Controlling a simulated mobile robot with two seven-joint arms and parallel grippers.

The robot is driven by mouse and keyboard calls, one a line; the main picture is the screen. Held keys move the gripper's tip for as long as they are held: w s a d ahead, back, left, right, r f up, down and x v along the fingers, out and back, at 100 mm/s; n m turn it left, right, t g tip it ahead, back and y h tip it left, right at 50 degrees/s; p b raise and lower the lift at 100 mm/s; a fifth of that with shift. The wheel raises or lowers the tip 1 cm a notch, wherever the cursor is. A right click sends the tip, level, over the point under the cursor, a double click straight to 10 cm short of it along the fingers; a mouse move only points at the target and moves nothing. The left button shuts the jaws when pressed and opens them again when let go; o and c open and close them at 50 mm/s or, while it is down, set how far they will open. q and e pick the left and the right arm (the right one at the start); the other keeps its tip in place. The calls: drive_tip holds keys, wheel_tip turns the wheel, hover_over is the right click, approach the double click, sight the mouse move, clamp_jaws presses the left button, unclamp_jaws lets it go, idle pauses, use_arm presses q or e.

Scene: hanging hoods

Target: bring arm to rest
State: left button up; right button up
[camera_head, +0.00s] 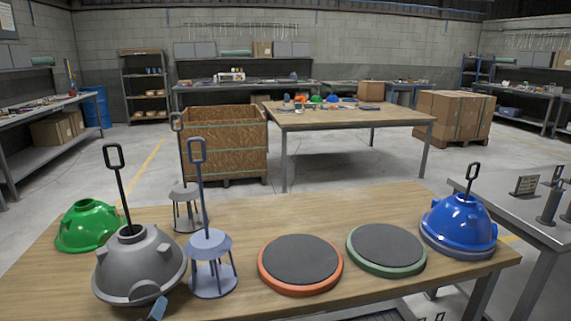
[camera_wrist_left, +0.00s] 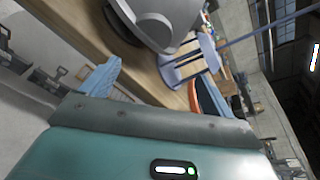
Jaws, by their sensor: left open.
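My left gripper (camera_wrist_left: 148,85) is open in the left wrist view, with nothing between its two blue fingers. One blue fingertip (camera_head: 157,309) shows at the bottom of the head view, just in front of a grey hood (camera_head: 140,264). The hood also fills the top of the wrist view (camera_wrist_left: 170,22), beyond the fingers and apart from them. A black looped rod (camera_head: 118,180) rises from the hood's top. The rest of my left arm is hidden below the head view. My right gripper cannot be made out.
On the wooden table (camera_head: 330,213) stand a green hood (camera_head: 88,225), a grey stand (camera_head: 187,208), a lavender stand (camera_head: 211,262) with a tall rod, orange-rimmed (camera_head: 300,262) and green-rimmed (camera_head: 386,248) pads, and a blue hood (camera_head: 459,222) on a pad. The middle back is clear.

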use_arm(q)
drive_tip(key=s+d+f+n+g+h+p, duration=0.2)
drive_tip(key=s+d+f+n, duration=0.3)
drive_tip(key=n, duration=0.6)
drive_tip(key=s+d+f+n+g+h+p, duration=0.2)
drive_tip(key=s+d+f+n, duration=0.3)
drive_tip(key=s+d+n, duration=0.5)
drive_tip(key=shift+s+f+n+h, duration=0.4)
drive_tip(key=shift+s+n+h, duration=0.5)
drive_tip(key=shift+s+n, duration=0.15)
use_arm(e)
drive_tip(key=shift+s+d+r+h, duration=0.25)
drive_tip(key=shift+d+r+h, duration=0.25)
drive_tip(key=shift+d, duration=0.25)
use_arm(q)
drive_tip(key=shift+d, duration=0.1)
use_arm(e)
drive_tip(key=shift+a+r+g, duration=0.1)
drive_tip(key=shift+g, duration=0.2)
